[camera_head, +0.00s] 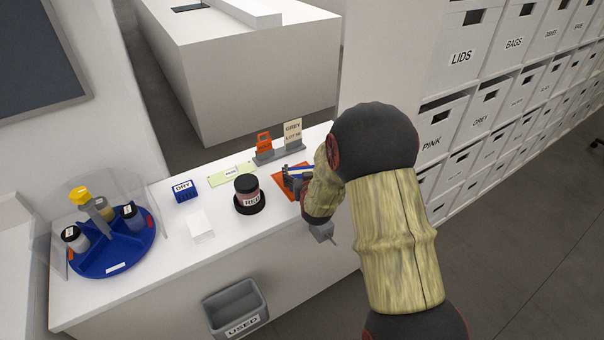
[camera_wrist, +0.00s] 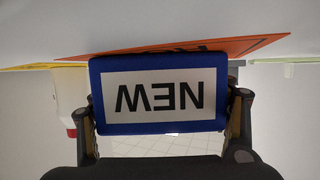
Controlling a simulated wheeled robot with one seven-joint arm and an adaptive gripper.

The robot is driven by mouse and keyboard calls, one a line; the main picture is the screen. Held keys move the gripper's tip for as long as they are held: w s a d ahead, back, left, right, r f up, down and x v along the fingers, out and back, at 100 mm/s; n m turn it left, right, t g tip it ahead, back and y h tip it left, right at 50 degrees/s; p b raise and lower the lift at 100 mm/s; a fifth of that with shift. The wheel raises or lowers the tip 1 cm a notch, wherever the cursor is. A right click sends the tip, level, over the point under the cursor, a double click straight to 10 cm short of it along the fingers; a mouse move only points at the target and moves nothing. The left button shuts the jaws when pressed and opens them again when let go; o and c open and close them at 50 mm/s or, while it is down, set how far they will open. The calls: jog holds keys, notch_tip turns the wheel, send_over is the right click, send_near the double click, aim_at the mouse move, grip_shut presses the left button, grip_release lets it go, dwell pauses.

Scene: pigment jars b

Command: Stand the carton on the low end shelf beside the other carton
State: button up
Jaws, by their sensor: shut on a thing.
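The carton (camera_wrist: 155,94) is blue with a white label reading NEW, upside down in the wrist view. My gripper (camera_wrist: 165,115) is shut on it, one finger at each side. In the head view my gripper (camera_head: 292,182) is over the right part of the white counter, and the carton (camera_head: 301,170) shows only in part behind it. An orange sheet (camera_wrist: 215,45) lies by the carton; I cannot tell whether they touch. No low end shelf can be made out. A small blue box labelled DRY (camera_head: 185,191) stands on the counter.
A black-capped jar marked RED (camera_head: 247,188) stands left of my gripper, near a white block (camera_head: 200,225). A blue round tray (camera_head: 110,250) holds several jars. A grey stand (camera_head: 279,152) is behind. A USED bin (camera_head: 235,305) hangs in front; labelled drawers (camera_head: 475,110) fill the right.

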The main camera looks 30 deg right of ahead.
jog(key=o, duration=1.3)
